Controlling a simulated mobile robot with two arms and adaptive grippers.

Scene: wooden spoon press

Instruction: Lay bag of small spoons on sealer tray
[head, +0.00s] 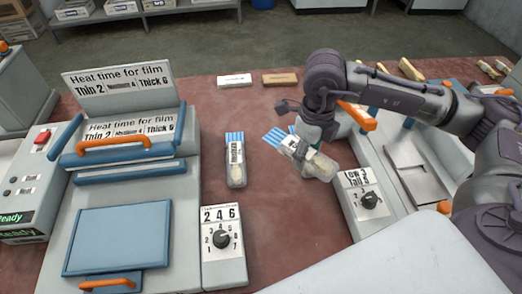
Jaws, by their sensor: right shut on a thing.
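My right gripper (300,132) comes in from the right and is shut on a clear bag (318,166) with a blue-striped top. The bag is tilted over the red table, right of centre; its label is too small to read. Another such bag (236,162) lies on the table to the left of it, apart from the gripper; its label is not clearly legible. The sealer (160,200) stands at left, with a flat blue tray (118,240) at its front and an orange-handled lid behind. The tray looks empty. My left gripper is out of view.
A dial box (223,255) stands right of the sealer, another dial unit (368,200) below right of the held bag. A white block (234,80) and a brown block (280,79) lie at the back. The red table (290,225) is clear between the dial units.

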